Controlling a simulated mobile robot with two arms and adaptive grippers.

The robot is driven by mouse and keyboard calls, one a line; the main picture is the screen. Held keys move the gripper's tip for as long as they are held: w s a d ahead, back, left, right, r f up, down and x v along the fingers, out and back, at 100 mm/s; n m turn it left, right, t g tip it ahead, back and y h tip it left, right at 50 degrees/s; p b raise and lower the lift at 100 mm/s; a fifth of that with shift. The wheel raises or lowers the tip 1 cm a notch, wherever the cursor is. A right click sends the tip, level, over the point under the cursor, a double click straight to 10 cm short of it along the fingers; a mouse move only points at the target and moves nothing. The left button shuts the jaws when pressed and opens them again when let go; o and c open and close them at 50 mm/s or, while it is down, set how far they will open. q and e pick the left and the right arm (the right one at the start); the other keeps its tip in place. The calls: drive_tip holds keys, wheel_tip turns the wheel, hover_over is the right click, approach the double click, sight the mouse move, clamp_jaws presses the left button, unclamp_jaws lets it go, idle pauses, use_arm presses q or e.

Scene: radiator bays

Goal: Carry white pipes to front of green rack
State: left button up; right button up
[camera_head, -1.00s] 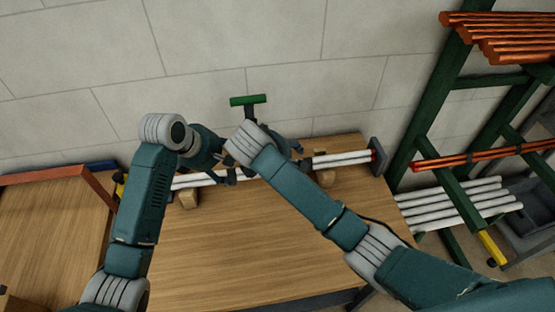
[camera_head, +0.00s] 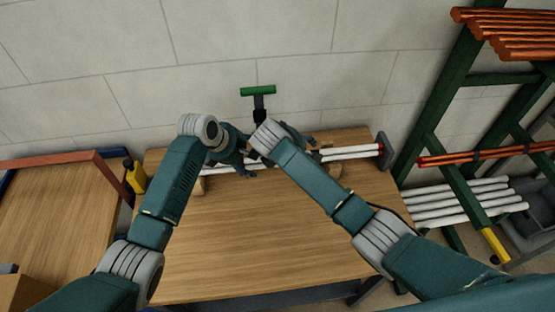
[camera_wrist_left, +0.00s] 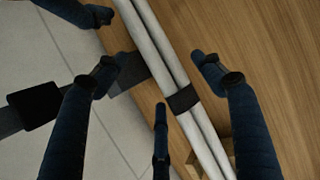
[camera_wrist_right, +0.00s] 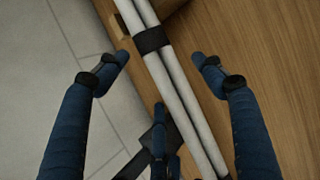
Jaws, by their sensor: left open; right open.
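A bundle of white pipes (camera_head: 350,152) lies along the back of the wooden table (camera_head: 260,240), partly hidden by my arms. In the left wrist view the pipes (camera_wrist_left: 203,137) run side by side with a black band around them. In the right wrist view the pipes (camera_wrist_right: 186,98) also carry a black band. My left gripper (camera_wrist_left: 152,70) is open, its fingers on either side of the pipes. My right gripper (camera_wrist_right: 160,62) is open over the pipes further right. Contact cannot be told. The green rack (camera_head: 435,112) stands at the right.
Other white pipes (camera_head: 460,202) lie low on the rack, with orange pipes (camera_head: 510,38) above. A dark end plate (camera_head: 384,150) stands at the pipes' right end. A green-topped post (camera_head: 258,92) stands behind the table. A yellow bottle (camera_head: 136,178) is at left. The table's front is clear.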

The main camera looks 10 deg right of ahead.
use_arm(q)
drive_tip(key=shift+x, duration=1.1)
use_arm(e)
drive_tip(key=shift+x, duration=1.1)
drive_tip(key=shift+r, duration=0.1)
use_arm(q)
drive_tip(key=shift+c, duration=0.3)
use_arm(e)
drive_tip(key=shift+c, duration=0.3)
use_arm(q)
drive_tip(key=c, duration=1.5)
use_arm(e)
drive_tip(key=c, duration=1.5)
